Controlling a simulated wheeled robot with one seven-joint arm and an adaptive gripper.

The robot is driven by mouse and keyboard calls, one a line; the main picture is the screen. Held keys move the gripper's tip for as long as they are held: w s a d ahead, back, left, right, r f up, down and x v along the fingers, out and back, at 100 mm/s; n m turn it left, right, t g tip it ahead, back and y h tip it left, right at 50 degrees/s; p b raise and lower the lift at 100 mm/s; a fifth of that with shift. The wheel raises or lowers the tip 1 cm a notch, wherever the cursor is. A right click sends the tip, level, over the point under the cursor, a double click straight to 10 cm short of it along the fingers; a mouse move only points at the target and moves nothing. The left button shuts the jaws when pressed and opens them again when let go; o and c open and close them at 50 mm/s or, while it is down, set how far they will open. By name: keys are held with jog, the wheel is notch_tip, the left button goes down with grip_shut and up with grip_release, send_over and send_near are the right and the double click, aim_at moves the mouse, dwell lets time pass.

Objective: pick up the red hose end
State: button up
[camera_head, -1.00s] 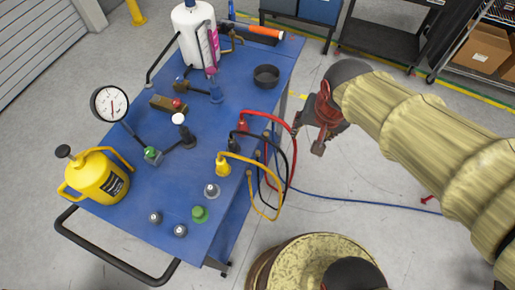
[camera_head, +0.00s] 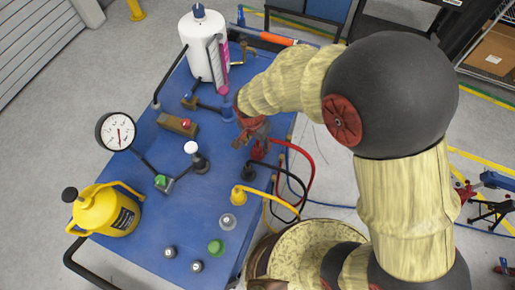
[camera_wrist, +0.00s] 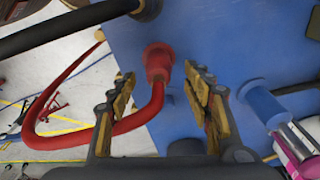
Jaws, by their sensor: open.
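The red hose end (camera_wrist: 158,63) stands on the blue table top (camera_wrist: 215,30) in the wrist view, with its red hose (camera_wrist: 75,138) curving off to the left. In the head view the red hose end (camera_head: 259,150) shows at the table's right side, partly covered by my gripper. My gripper (camera_wrist: 160,88) is open, one finger on each side of the red hose end in the picture. Nothing is held. I cannot tell whether either finger touches it. In the head view my gripper (camera_head: 254,138) is above the table's right part.
A black hose end (camera_head: 251,170) and a yellow hose end (camera_head: 240,194) stand close by. A white bottle (camera_head: 205,45), a gauge (camera_head: 116,130) and a yellow can (camera_head: 103,211) are also on the table.

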aim_at(257, 146)
notch_tip(257, 146, down, 5)
jog(key=shift+w+d+r+b, duration=0.1)
jog(key=shift+d+r+b, duration=0.1)
jog(key=shift+b, duration=0.15)
jog(key=shift+c, duration=0.7)
jog(key=c, duration=1.1)
grip_shut()
